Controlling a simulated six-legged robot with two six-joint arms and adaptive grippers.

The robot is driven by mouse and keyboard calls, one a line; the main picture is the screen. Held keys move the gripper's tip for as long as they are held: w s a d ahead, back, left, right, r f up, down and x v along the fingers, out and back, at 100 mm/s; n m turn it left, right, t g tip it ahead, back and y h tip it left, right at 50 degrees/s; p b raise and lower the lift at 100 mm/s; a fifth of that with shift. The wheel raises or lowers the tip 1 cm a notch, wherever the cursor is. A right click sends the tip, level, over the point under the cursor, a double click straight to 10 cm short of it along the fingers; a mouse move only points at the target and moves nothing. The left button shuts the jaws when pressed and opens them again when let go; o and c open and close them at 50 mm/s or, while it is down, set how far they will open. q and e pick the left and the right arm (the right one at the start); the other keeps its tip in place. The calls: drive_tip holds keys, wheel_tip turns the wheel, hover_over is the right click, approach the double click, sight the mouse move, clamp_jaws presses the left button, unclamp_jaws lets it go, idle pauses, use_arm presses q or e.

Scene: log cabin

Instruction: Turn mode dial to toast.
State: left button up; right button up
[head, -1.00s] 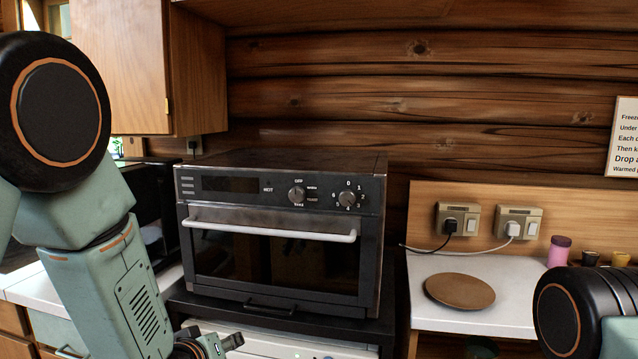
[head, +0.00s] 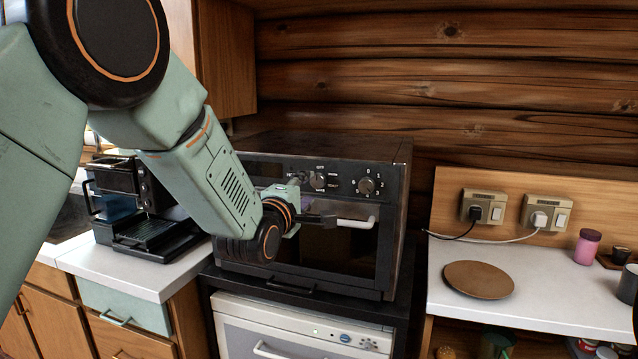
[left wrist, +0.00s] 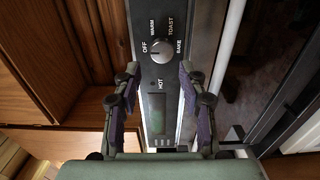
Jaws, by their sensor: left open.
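The mode dial (head: 317,180) is a small silver knob on the black front panel of the toaster oven (head: 330,150). In the left wrist view the dial (left wrist: 161,50) sits ahead, ringed by OFF, WARM, TOAST and BAKE. Its pointer seems to face the OFF side, but is too small to be sure. My left gripper (left wrist: 160,70) is open and empty, with one fingertip to each side of the dial, apparently short of touching it. In the head view the left gripper (head: 312,200) is in front of the panel. My right gripper is out of view.
A second numbered knob (head: 366,186) is right of the dial. The white oven handle (head: 357,222) runs below the panel. A coffee machine (head: 140,215) stands left on the counter. A brown plate (head: 478,279) and pink jar (head: 587,246) are on the right counter.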

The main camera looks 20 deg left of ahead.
sight(317, 182)
use_arm(q)
drive_tip(key=w, duration=0.5)
drive_tip(key=shift+d+f, duration=0.1)
drive_tip(key=shift+f, duration=0.05)
drive_tip(key=shift+w+d+p, duration=0.15)
drive_tip(key=shift+w+p, duration=0.15)
drive_tip(key=shift+w, duration=0.4)
drive_tip(key=shift+w+a, duration=0.1)
drive_tip(key=shift+a, duration=0.1)
drive_tip(key=shift+d, duration=0.1)
drive_tip(key=shift+c, duration=0.4)
drive_tip(key=shift+d, duration=0.1)
drive_tip(key=c, duration=0.8)
